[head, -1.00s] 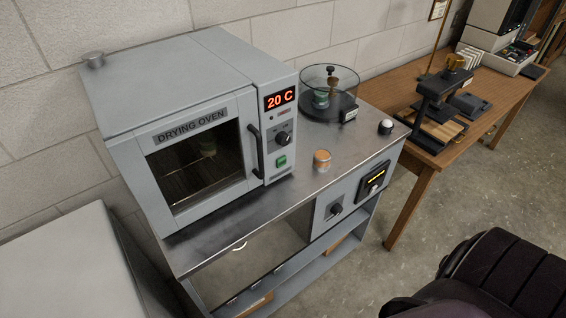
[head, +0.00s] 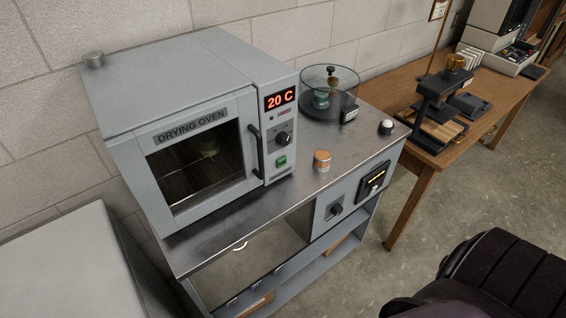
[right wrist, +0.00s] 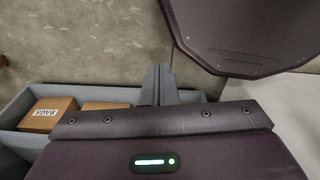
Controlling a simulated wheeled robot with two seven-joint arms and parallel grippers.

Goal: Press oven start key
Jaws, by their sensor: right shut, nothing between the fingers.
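The grey drying oven (head: 120,93) stands on a steel-topped bench, its door shut. Its display (head: 280,99) reads 20 C in red. Below the display are a small red mark, a black knob (head: 283,139) and a green key (head: 281,161) low on the control panel. A dim pale object shows inside behind the glass. My right gripper (right wrist: 155,84) shows in the right wrist view, its fingers together and empty, over the floor and a grey shelf. Neither gripper shows in the head view, and the left one is in no view.
On the steel bench top (head: 300,190) stand a small orange-banded jar (head: 321,160), a round glass vessel (head: 329,92) and a white-domed button (head: 386,127). A wooden table (head: 490,95) with equipment is at right. A dark padded shape (head: 505,270) fills the lower right. Boxes (right wrist: 47,114) lie on the shelf.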

